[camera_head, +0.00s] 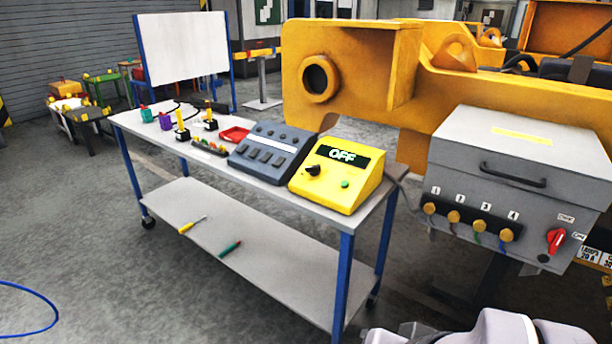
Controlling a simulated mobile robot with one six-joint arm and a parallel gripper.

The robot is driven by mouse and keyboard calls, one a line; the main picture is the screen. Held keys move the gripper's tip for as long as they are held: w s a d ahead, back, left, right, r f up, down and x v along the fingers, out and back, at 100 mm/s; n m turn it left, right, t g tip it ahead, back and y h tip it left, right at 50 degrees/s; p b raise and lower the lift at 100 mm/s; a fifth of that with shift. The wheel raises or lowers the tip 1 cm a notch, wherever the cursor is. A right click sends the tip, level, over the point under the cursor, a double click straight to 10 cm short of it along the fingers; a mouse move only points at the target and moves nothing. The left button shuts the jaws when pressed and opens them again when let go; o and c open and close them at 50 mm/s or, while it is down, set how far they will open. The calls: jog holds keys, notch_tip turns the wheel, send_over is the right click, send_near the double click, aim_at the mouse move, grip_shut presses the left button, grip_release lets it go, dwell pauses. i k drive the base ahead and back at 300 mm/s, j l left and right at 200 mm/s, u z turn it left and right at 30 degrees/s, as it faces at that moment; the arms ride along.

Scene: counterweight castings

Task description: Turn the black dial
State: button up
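The black dial (313,170) is a small knob on the sloped front of a yellow control box (336,192). The box stands at the right end of a blue-legged workbench. Its black display reads OFF, and a green button (345,184) sits to the right of the dial. Nothing touches the dial. White and grey parts of my own arm show at the bottom right edge, well apart from the box. My gripper cannot be made out in this view.
A dark grey button console (270,153) stands just left of the yellow box. A red tray (234,134) and small parts lie farther left. A grey cabinet (515,190) with a red switch (556,241) stands right. Large yellow castings (350,70) rise behind the bench.

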aim_at(314, 170)
jog(key=i+j+z, duration=0.1)
jog(key=i+j, duration=0.55)
jog(key=i, duration=0.15)
jog(key=i+j, duration=0.7)
jog(key=i+l+z, duration=0.05)
jog(key=i, duration=0.05)
